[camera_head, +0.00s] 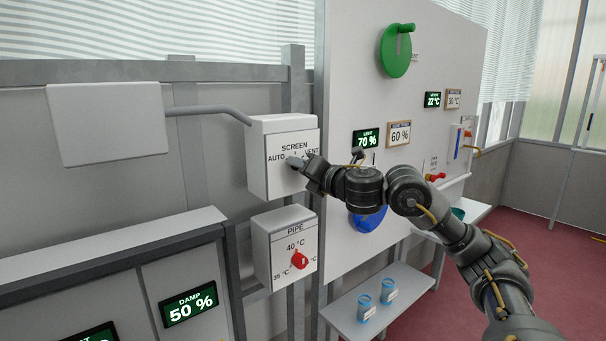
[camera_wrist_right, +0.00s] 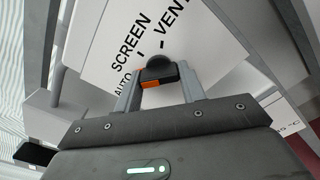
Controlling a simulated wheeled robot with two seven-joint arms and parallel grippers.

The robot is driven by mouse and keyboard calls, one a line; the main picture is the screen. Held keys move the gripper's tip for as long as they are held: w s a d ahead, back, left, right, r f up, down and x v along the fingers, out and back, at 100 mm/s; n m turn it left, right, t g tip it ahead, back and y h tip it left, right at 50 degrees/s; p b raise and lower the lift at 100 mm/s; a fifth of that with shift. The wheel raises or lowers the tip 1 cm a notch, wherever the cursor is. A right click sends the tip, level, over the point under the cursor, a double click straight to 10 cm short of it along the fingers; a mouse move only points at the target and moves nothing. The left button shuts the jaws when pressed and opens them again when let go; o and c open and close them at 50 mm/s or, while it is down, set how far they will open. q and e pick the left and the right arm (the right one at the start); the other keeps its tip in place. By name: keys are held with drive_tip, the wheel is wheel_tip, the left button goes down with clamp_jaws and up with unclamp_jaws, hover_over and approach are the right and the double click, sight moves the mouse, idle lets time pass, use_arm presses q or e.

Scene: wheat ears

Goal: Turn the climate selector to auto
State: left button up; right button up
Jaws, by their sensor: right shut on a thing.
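The climate selector is a white box (camera_head: 259,165) marked SCREEN, with the positions AUTO and VENT on its front. It also shows in the right wrist view, where its face (camera_wrist_right: 200,50) looks tilted. Its dark knob (camera_wrist_right: 158,62) has a black and orange part between my right fingers. My right gripper (camera_wrist_right: 160,87) is shut on this knob, and in the head view the gripper (camera_head: 297,164) hides most of the knob. I cannot tell for sure which mark the knob points to. My left gripper is not in view.
Below is a PIPE box (camera_head: 262,248) with a red knob (camera_head: 300,259). A white board (camera_head: 345,60) with a green disc (camera_head: 396,55) and a blue disc (camera_head: 366,221) stands behind my right arm. Two blue cups (camera_head: 366,307) stand on a low shelf.

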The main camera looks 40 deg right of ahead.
drive_tip(key=shift+f+n+b, duration=0.2)
drive_tip(key=shift+n+b, duration=0.2)
drive_tip(key=shift+n, duration=0.7)
drive_tip(key=o, duration=1)
drive_tip(key=shift+r, duration=0.1)
drive_tip(key=s+b, duration=0.2)
drive_tip(key=s, duration=0.9)
drive_tip(key=shift+w, duration=0.1)
